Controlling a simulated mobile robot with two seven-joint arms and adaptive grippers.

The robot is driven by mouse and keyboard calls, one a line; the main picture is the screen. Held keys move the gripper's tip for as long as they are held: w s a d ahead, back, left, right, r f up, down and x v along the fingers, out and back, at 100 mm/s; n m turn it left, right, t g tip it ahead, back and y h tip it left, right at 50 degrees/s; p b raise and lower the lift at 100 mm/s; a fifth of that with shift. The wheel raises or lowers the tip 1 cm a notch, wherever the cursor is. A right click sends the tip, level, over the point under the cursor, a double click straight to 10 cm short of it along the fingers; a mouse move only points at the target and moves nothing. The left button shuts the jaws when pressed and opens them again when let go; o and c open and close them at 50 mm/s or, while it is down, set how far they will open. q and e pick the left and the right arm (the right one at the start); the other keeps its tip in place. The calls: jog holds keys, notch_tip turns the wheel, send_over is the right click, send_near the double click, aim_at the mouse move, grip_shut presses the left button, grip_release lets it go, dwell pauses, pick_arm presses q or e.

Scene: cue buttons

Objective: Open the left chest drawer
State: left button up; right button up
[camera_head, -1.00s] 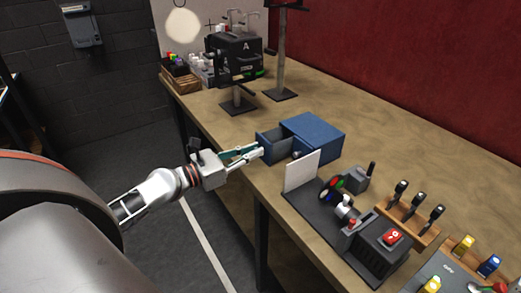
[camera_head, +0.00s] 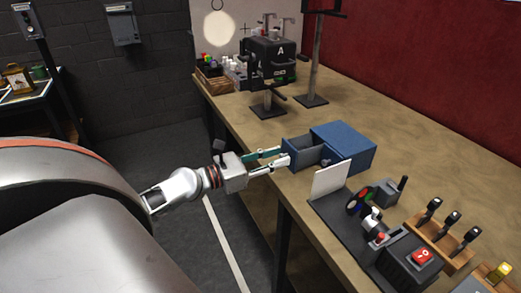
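The blue chest (camera_head: 350,146) stands on the workbench. Its left drawer (camera_head: 305,147) is pulled out to the left, and I see into its open top. A dark round knob (camera_head: 325,162) shows on the chest's front, right of that drawer. My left gripper (camera_head: 285,155) comes in from the left, with its two fingers parted. The fingertips are at the front of the pulled-out drawer; I cannot tell whether they touch it. The drawer's handle is hidden or too small to make out. My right gripper is not in view.
A white upright panel (camera_head: 330,179) and a dark control unit with a red switch (camera_head: 422,256) stand in front of the chest. A rack of several black levers (camera_head: 452,221) is at the right. Black stands (camera_head: 311,99) rise behind. Bench behind the chest is clear.

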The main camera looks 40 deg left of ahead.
pick_arm(q)
jog(key=v, duration=1.1)
jog(key=shift+s, duration=0.2)
jog(key=shift+a, duration=0.1)
jog(key=s+d+f+m+g+y, duration=0.15)
jog(key=d+f+m, duration=0.25)
jog(key=f+m, duration=0.55)
jog(key=s+d+f+m+g+y, duration=0.1)
jog(key=s+d+f+m+g, duration=0.4)
jog(key=f, duration=0.7)
jog(key=s+d+f+m+y, duration=0.1)
jog(key=d+f+m, duration=0.4)
jog(key=m, duration=0.5)
jog(key=s+d+f+m, duration=0.2)
jog(key=d+f+m, duration=0.3)
jog(key=d+m, duration=0.4)
jog(key=shift+s+m+y, duration=0.35)
jog(key=shift+m, duration=0.9)
jog(key=shift+t, duration=0.25)
